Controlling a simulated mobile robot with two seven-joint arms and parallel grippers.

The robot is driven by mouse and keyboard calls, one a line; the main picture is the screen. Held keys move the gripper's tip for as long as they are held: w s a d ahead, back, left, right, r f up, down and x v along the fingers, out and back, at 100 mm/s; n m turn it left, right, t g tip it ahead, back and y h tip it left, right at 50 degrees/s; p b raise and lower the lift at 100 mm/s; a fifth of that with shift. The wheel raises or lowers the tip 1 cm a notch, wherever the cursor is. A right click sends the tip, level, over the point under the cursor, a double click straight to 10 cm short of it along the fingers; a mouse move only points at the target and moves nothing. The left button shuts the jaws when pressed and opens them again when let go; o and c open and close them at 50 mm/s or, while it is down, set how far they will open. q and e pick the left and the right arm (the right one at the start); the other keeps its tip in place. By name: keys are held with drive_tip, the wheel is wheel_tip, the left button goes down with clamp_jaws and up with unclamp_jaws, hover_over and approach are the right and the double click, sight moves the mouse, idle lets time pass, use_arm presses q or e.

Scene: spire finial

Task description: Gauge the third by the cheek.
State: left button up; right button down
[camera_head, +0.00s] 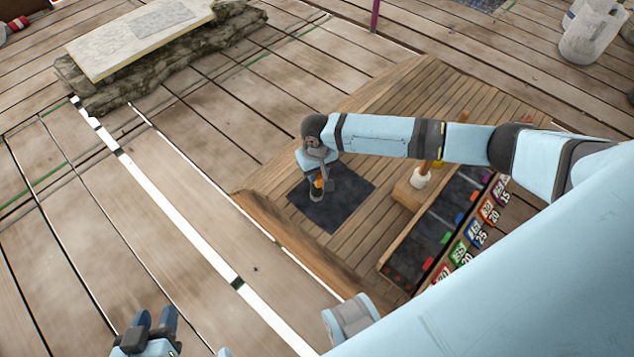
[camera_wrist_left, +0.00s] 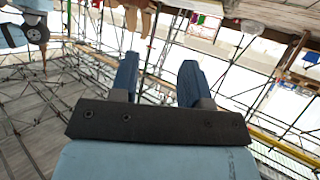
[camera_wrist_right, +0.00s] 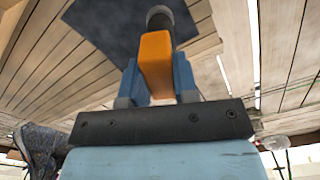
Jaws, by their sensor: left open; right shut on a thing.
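My right gripper (camera_head: 318,186) is over a dark square mat (camera_head: 342,208) on the wooden bench. In the right wrist view it (camera_wrist_right: 157,80) is shut on an orange block-like piece (camera_wrist_right: 155,62) with a dark round end (camera_wrist_right: 160,17) beyond the fingertips. The dark mat also shows there (camera_wrist_right: 120,30). Whether the piece touches the mat, I cannot tell. My left gripper (camera_head: 155,318) is low at the left, open and empty, away from the bench; its fingers show apart in the left wrist view (camera_wrist_left: 160,80). I cannot tell which thing is the third or the cheek.
A long dark tray with a wooden rim (camera_head: 400,243) and coloured tabs lies right of the mat. Numbered coloured tags (camera_head: 474,234) line its right side. A wooden block (camera_head: 408,194) with a white-collared upright stands between them. A stone slab (camera_head: 140,38) lies far left; white buckets (camera_head: 590,32) far right.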

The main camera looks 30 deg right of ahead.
drive_tip(key=shift+w+f+b, duration=0.1)
drive_tip(key=shift+f+b, duration=0.25)
drive_tip(key=shift+f, duration=0.25)
wheel_tip(320, 180, down, 2)
drive_tip(key=b, duration=0.2)
drive_tip(key=shift+f+b, duration=0.1)
drive_tip(key=shift+b, duration=0.3)
drive_tip(key=shift+f+b, duration=0.8)
drive_tip(key=shift+b, duration=0.3)
use_arm(q)
drive_tip(key=w+d+r+t+h, duration=0.2)
drive_tip(key=d+r+t+h, duration=0.1)
drive_tip(key=r, duration=0.6)
drive_tip(key=shift+w+d+t+b, duration=0.3)
drive_tip(key=shift+d+t, duration=0.4)
drive_tip(key=shift+t, duration=0.3)
use_arm(e)
drive_tip(key=shift+f, duration=0.2)
use_arm(q)
drive_tip(key=shift+f, duration=0.1)
use_arm(e)
drive_tip(key=shift+f, duration=0.35)
use_arm(q)
drive_tip(key=shift+f, duration=0.15)
use_arm(e)
drive_tip(key=shift+f, duration=1.3)
